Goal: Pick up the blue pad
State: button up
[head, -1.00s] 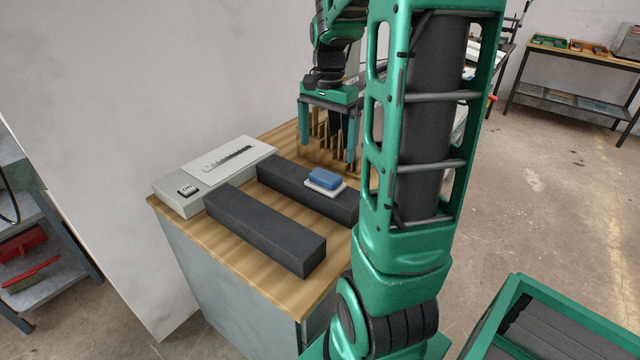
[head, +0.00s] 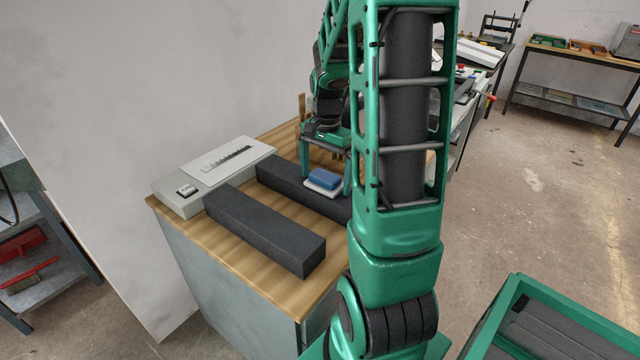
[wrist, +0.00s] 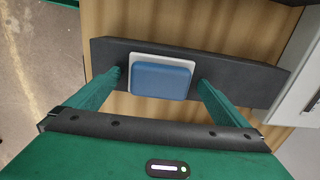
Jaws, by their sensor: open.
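The blue pad (head: 323,179) lies on a white base (head: 323,189) on top of the rear dark grey bar. In the wrist view the blue pad (wrist: 161,80) sits between my two fingers, with a gap on each side, and the white base (wrist: 137,58) shows behind it. My gripper (head: 326,183) is open and empty, its green fingers pointing down on either side of the pad. In the wrist view my gripper (wrist: 161,82) shows both fingertips near the bar. Whether the fingertips touch the bar cannot be told.
The rear dark bar (head: 285,183) and front dark bar (head: 264,230) lie on the wooden table top (head: 235,245). A light grey device (head: 190,202) with an ON button stands at the left, near the wall. My arm hides the table's right side.

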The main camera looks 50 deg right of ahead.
aim_at(326, 174)
jog(key=c, duration=1.3)
jog(key=shift+r, duration=0.5)
notch_tip(326, 174, up, 3)
jog(key=shift+f, duration=0.1)
jog(key=s+a+r, duration=0.2)
jog(key=a, duration=0.1)
jog(key=s+a+r, duration=0.2)
jog(key=a, duration=0.1)
jog(key=s+a+r, duration=0.2)
jog(key=a+r, duration=0.1)
jog(key=shift+s+a, duration=0.25)
jog(key=shift+s, duration=0.15)
